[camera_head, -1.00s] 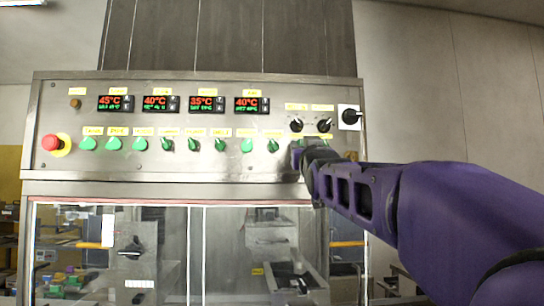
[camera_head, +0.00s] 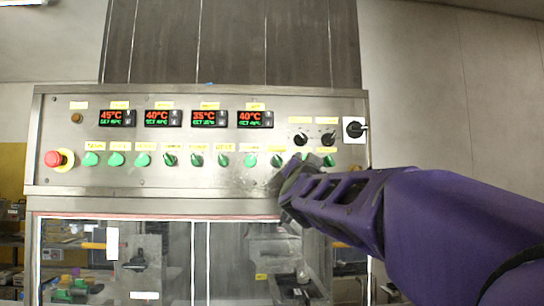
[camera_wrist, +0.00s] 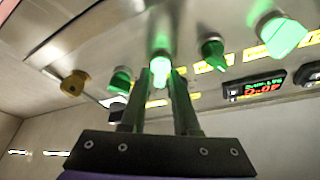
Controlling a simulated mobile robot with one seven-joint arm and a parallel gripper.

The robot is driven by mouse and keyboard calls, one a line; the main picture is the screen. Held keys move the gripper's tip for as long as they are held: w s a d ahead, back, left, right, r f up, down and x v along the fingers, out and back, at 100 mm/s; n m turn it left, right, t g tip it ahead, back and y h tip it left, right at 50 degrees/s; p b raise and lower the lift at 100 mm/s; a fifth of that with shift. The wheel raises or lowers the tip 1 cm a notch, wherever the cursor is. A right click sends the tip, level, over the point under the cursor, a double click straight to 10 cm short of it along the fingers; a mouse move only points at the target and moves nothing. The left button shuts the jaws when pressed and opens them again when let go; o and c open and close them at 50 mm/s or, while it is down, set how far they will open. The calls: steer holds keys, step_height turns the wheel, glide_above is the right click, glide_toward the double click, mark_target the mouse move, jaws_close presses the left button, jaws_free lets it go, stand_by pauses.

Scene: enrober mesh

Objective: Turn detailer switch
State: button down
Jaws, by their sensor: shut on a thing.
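A grey control panel (camera_head: 200,190) carries a row of green switches, each under a small yellow label too blurred to read. My gripper (camera_head: 297,167) is in front of the right end of this row, and its wrist hides part of the panel below. In the wrist view, my gripper (camera_wrist: 160,80) has one finger on each side of a brightly lit green switch (camera_wrist: 160,70) and is shut on it. It appears to be the second switch from the right. I cannot tell which label belongs to the detailer switch.
Neighbouring green switches (camera_wrist: 211,52) stand close on both sides of the fingers. Black knobs (camera_head: 327,139) and a larger black rotary switch (camera_head: 354,129) sit above right. A red emergency button (camera_head: 54,158) is at far left. Glass doors (camera_head: 165,255) are below the panel.

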stand_by(0.4)
steer(key=c, duration=0.9)
jaws_free()
steer(key=shift+f, duration=0.1)
